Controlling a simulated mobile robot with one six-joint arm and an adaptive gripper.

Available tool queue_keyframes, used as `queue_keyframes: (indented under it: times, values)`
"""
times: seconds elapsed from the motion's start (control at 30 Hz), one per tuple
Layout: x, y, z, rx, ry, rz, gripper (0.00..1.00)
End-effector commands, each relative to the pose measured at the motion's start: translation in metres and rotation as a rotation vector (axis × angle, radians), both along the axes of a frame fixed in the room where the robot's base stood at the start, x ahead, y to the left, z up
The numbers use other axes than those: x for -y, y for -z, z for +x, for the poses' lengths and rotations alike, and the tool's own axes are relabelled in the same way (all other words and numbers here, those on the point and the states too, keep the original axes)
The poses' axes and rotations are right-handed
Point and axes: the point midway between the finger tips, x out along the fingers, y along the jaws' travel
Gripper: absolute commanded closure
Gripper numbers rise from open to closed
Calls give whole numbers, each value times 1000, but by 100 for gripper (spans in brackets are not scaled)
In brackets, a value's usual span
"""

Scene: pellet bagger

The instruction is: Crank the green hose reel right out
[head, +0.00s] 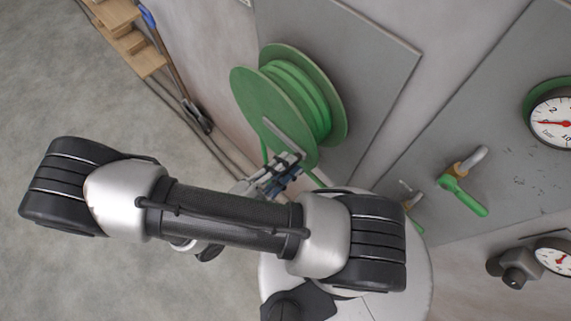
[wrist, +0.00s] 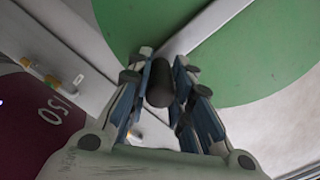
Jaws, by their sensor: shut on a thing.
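The green hose reel (head: 308,92) is mounted on a grey wall panel, with green hose wound between its two discs. A grey crank arm (head: 283,136) runs across its front disc toward my gripper (head: 277,178). In the wrist view the green disc (wrist: 265,50) fills the upper right, with the pale crank arm (wrist: 200,28) crossing it. The dark crank knob (wrist: 160,84) sits between the fingers of my gripper (wrist: 161,80), which is shut on it. My arm hides part of the area below the reel in the head view.
A green-handled valve (head: 462,196) and a pressure gauge (head: 552,118) are on the panel at right. A second gauge (head: 555,257) is below. A shovel (head: 195,115) and wooden steps (head: 137,52) stand at upper left. The floor at left is clear.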

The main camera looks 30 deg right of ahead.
Motion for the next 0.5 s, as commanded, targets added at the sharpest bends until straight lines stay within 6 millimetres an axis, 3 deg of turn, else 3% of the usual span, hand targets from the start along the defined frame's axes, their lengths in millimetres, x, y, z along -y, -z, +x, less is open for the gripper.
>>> queue_keyframes:
  times: [0.4, 0.43, 0.5]
  values:
    - [0, -3, 1, -12, -4, -9, 100]
    - [0, -3, 1, -11, -5, -9, 80]
    - [0, -3, 1, -11, -4, -10, 75]
